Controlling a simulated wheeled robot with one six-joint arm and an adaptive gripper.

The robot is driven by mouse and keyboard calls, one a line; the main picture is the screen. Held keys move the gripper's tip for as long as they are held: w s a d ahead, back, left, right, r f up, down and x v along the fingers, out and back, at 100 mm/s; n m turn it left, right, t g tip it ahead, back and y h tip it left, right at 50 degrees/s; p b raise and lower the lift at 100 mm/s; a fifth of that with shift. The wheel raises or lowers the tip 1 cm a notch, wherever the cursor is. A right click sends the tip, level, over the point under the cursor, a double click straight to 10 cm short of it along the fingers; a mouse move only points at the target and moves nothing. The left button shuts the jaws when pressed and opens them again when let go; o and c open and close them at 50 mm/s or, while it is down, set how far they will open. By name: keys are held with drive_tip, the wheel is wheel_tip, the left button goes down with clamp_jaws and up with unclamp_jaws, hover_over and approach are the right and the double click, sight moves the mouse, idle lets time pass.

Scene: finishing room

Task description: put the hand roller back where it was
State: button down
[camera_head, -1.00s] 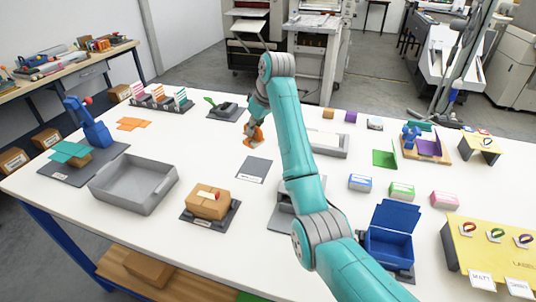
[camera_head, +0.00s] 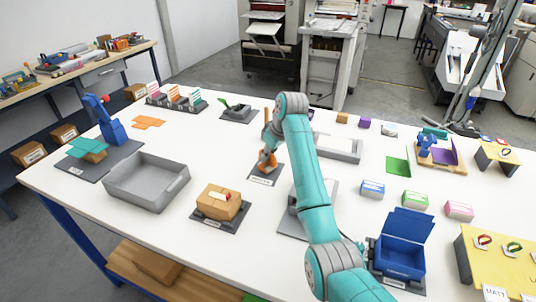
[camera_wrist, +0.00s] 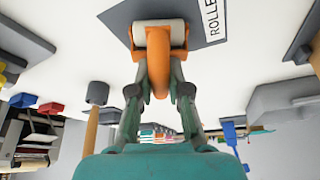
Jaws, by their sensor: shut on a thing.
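The hand roller has an orange frame and a pale roller (camera_wrist: 160,35). My gripper (camera_wrist: 160,80) is shut on its orange part in the wrist view. In the head view, the orange of the hand roller (camera_head: 267,160) shows at the end of my arm, at the dark grey mat (camera_head: 262,181). In the wrist view the pale roller lies over this mat (camera_wrist: 118,18), beside its white label (camera_wrist: 211,20) reading "ROLLER". I cannot tell whether the roller touches the mat.
A grey tray (camera_head: 122,192) and a cardboard box (camera_head: 218,202) on a dark mat stand to the left. A blue open box (camera_head: 402,256) is at the front right. A grey open tray (camera_head: 352,156) lies behind my arm. White tabletop is clear left of the roller mat.

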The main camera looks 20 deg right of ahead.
drive_tip(key=shift+f, duration=0.3)
drive_tip(key=shift+s+f, duration=0.1)
drive_tip(key=shift+f, duration=0.25)
drive_tip(key=c, duration=1.1)
unclamp_jaws()
drive_tip(key=shift+f, duration=0.2)
drive_tip(key=shift+r, duration=0.1)
